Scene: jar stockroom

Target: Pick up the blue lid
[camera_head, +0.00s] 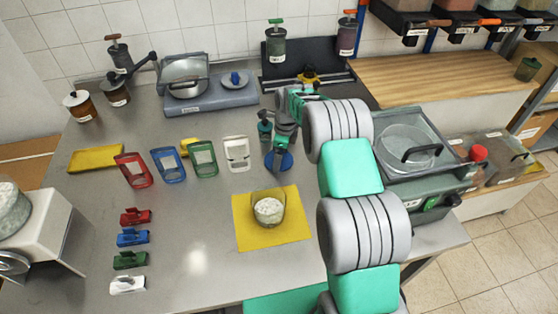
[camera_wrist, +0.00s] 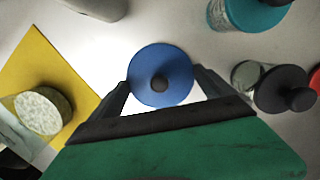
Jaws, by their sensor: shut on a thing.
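The blue lid (camera_wrist: 143,72) is a round disc with a dark knob at its centre. In the wrist view it sits between the two fingers of my gripper (camera_wrist: 161,88), which touch its rim on opposite sides. In the head view the blue lid (camera_head: 286,162) shows below my gripper (camera_head: 279,150), partly covered by it. My gripper is shut on the lid. I cannot tell whether the lid rests on the steel table or is a little above it.
An open glass jar (camera_head: 268,211) with pale contents stands on a yellow mat (camera_head: 295,232), front left of my gripper. A teal-topped jar (camera_head: 264,130) stands close behind. Coloured frames (camera_head: 204,160) stand to the left. A green-grey machine (camera_head: 410,150) is to the right.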

